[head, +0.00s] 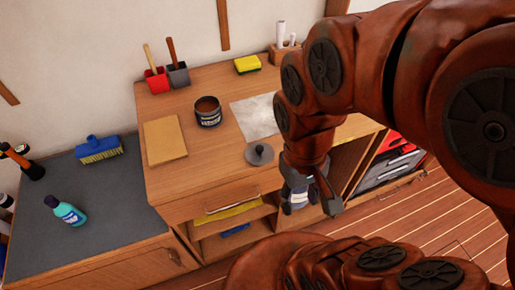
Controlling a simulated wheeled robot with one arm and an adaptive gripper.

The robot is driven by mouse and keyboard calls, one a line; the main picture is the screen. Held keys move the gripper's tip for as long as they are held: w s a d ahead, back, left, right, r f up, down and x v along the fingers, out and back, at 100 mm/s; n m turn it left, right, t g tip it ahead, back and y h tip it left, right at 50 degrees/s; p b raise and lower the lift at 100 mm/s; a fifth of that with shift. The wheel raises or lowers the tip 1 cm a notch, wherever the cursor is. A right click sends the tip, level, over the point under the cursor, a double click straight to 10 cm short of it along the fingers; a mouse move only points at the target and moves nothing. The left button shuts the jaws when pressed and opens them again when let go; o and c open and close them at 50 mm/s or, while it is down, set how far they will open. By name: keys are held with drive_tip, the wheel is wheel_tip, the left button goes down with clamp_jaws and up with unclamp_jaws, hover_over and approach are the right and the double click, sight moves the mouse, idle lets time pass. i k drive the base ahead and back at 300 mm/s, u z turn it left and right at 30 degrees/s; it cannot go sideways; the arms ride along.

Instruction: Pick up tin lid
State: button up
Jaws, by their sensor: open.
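The tin lid (260,154) is a grey disc with a small raised knob. It lies flat near the front edge of the wooden worktop (208,178), apart from the open-topped dark tin (208,112) with a pale label. My gripper (317,200) hangs at the end of my rust-red arm, to the right of the lid and lower in the picture, in front of the cabinet. Its jaws are open with nothing visible between them. They do not touch the lid.
A pale sheet (254,116) lies behind the lid, and a tan pad (165,140) lies left of the tin. A yellow sponge (247,64) and red (156,81) and grey (178,75) holders stand at the back. A blue brush (99,149) is on the lower grey counter (107,200).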

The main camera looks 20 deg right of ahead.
sight(256, 153)
drive_tip(key=u, duration=0.4)
drive_tip(key=k, duration=1.1)
drive_tip(key=u, duration=1.45)
drive_tip(key=i, duration=0.6)
drive_tip(key=z, duration=0.6)
drive_tip(key=i, duration=0.45)
drive_tip(key=z, duration=0.6)
